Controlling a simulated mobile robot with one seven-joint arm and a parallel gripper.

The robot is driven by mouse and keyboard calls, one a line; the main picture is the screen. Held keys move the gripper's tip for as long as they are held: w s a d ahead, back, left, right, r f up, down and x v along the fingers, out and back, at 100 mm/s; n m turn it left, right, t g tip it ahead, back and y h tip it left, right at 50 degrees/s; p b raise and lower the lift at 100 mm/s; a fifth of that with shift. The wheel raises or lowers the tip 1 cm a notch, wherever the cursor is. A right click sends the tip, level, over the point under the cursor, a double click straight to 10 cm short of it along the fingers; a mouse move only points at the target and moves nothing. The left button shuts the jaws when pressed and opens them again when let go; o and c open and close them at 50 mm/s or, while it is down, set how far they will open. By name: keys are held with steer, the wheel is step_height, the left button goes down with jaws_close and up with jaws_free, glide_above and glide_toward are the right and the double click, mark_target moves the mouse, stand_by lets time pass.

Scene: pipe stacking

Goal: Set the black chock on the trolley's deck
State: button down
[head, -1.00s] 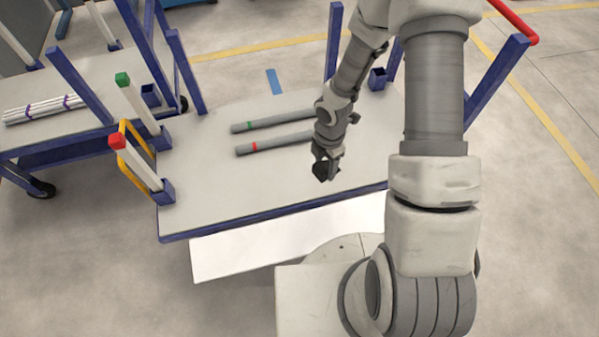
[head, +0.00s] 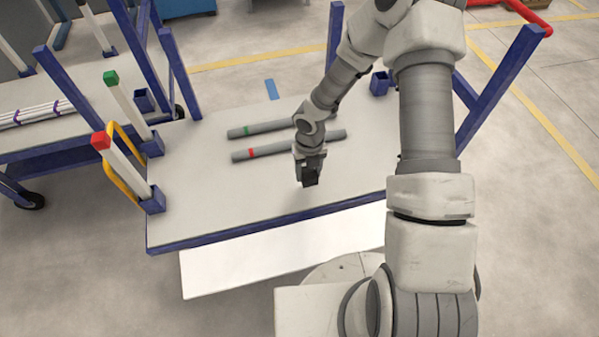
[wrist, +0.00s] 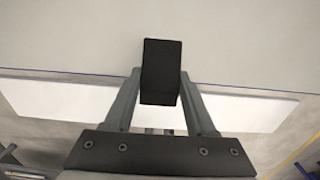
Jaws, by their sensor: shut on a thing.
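The black chock (wrist: 161,70) is a small dark block between the two fingers of my gripper (wrist: 160,92) in the wrist view. My gripper (head: 309,178) is shut on it. In the head view the chock (head: 310,180) shows below the fingers, over the front part of the trolley's deck (head: 220,205). The deck is a pale grey top with a blue edge. I cannot tell whether the chock touches the deck or hangs just above it.
Two grey pipes, one with a green band (head: 258,129) and one with a red band (head: 270,151), lie behind the gripper. Posts with a green cap (head: 111,78) and a red cap (head: 100,140) stand at the deck's left. The deck's front left is clear.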

steer(key=w+f, duration=0.1)
steer(key=w, duration=0.1)
steer(key=w+a+f+b, duration=0.1)
steer(key=w, duration=0.1)
steer(key=w+a+f, duration=0.1)
steer(key=shift+w+f, duration=0.35)
steer(key=shift+w, duration=0.05)
steer(key=shift+f+b, duration=1.15)
steer(key=shift+f, duration=0.85)
steer(key=shift+f, duration=0.2)
steer(key=shift+c, duration=1.1)
jaws_free()
steer(key=shift+r, duration=0.15)
